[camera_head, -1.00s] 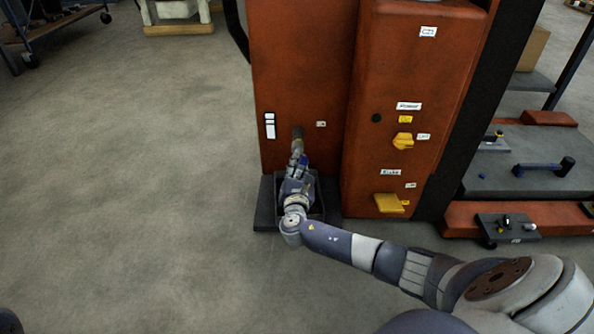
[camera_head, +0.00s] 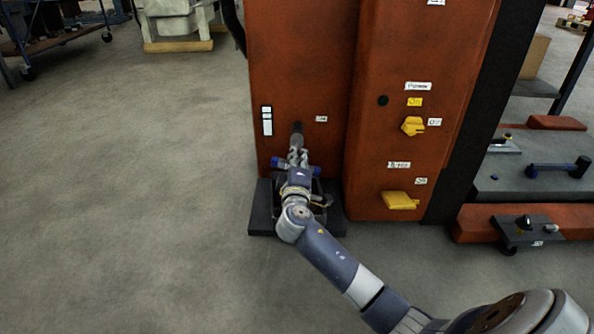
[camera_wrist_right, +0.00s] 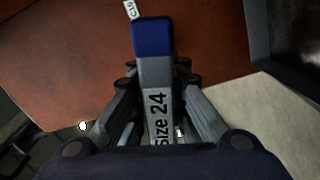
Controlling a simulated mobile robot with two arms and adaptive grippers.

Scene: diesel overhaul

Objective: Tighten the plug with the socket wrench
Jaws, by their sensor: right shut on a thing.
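My right gripper (camera_head: 298,153) is at the lower front of the orange engine housing, and it also shows in the wrist view (camera_wrist_right: 153,80). It is shut on the socket wrench (camera_wrist_right: 153,40), a grey bar with a blue end marked "Size 24". My left gripper is not in view.
A dark tray (camera_head: 262,222) stands on the floor below the gripper. Yellow handles (camera_head: 412,126) and (camera_head: 400,200) stick out of the right panel. Another blue-ended tool (camera_head: 556,168) lies on a grey shelf at right.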

